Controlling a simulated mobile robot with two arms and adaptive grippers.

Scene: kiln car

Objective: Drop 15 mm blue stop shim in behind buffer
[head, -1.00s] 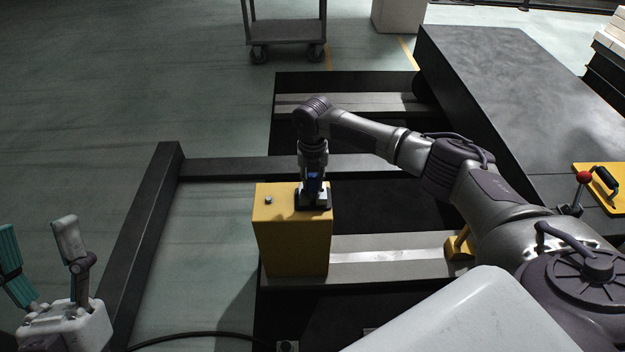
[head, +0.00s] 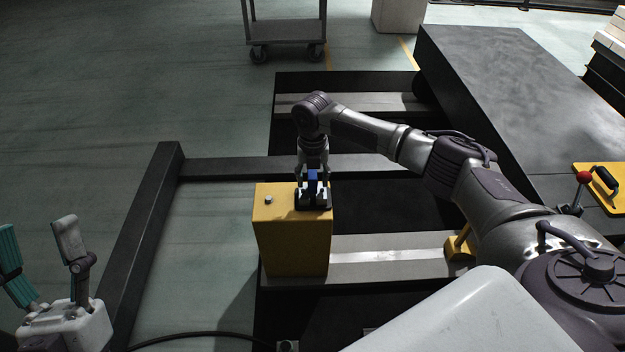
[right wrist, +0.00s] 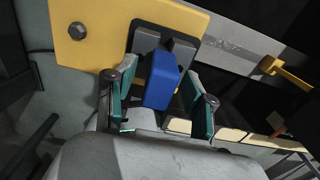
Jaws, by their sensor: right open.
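A yellow block (head: 292,240) stands on the near rail, with a black holder (head: 314,206) on its top. The blue shim (head: 312,178) is upright at this holder, and in the right wrist view the shim (right wrist: 162,80) is in front of two grey pieces of the holder. My right gripper (head: 313,184) points down over the holder. Its teal-padded fingers are open, one on each side of the shim (right wrist: 158,100). Whether the pads touch it, and the shim's lower end, I cannot tell. My left gripper (head: 42,255) is open and empty at lower left.
A bolt head (head: 268,199) sticks up from the yellow block's top. A yellow bracket (head: 460,245) stands on the same rail to the right. A dark car deck (head: 520,90) is at right, with a red-knobbed lever (head: 584,177). A grey cart (head: 286,32) stands behind.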

